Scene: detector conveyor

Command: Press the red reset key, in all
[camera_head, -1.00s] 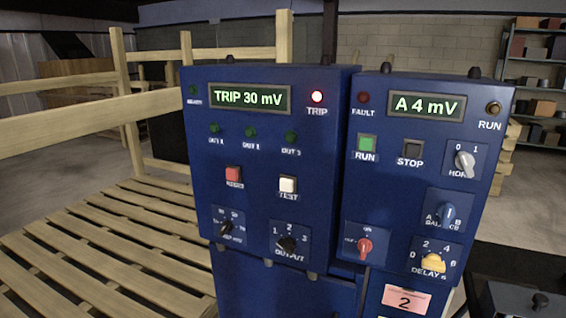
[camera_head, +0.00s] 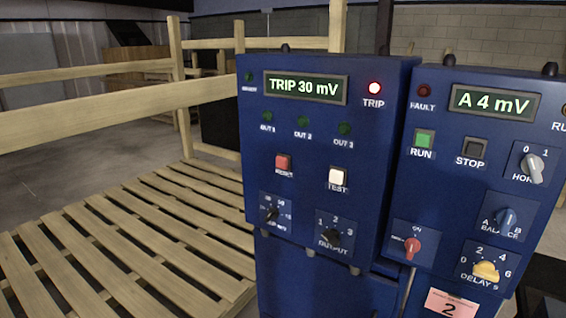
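The red reset key (camera_head: 283,163) is a small square button on the front of the left blue cabinet (camera_head: 258,120), left of the white TEST key (camera_head: 338,178). Its label is blurred. The display (camera_head: 306,88) above reads "TRIP 30 mV", and the TRIP lamp (camera_head: 375,88) is lit bright. The READY and OUT lamps on this panel look dark green. Neither of my grippers shows in the head view.
A second blue cabinet (camera_head: 404,195) on the right has a display reading "A 4 mV", a green RUN key (camera_head: 424,140), a dark STOP key (camera_head: 474,150) and several knobs.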

